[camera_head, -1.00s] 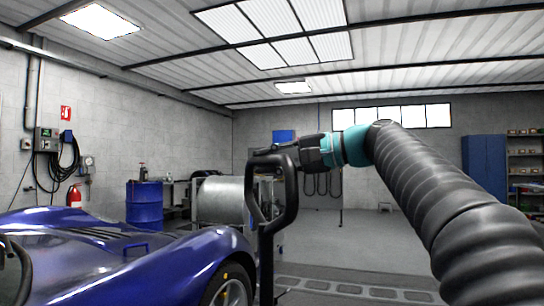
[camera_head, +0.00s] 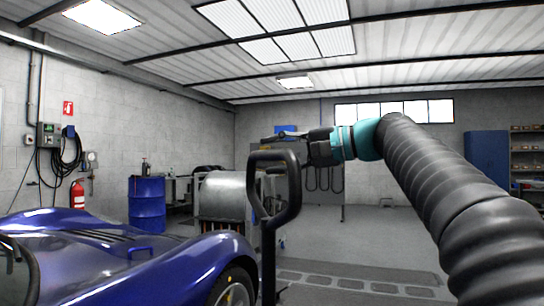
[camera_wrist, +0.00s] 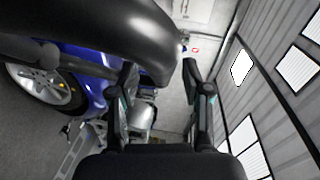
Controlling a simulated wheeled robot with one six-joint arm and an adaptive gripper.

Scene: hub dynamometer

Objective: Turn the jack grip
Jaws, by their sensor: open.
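The jack grip (camera_head: 293,187) is a black closed loop on an upright black post, in the middle of the head view beside the blue car. My gripper (camera_head: 280,137) is open, with its fingers pointing left just above the top bar of the loop in that view. In the wrist view a thick dark curved bar (camera_wrist: 110,35), apparently the loop, fills the upper left very close to the camera. Its lower end reaches across the space near the tips of my two parted fingers (camera_wrist: 160,78). I cannot tell whether they touch it.
The blue car (camera_head: 130,262) fills the lower left. A metal drum (camera_head: 222,195) stands behind the grip, and a blue barrel (camera_head: 146,203) further left. Open floor (camera_head: 375,235) lies to the right, towards a blue cabinet (camera_head: 486,160).

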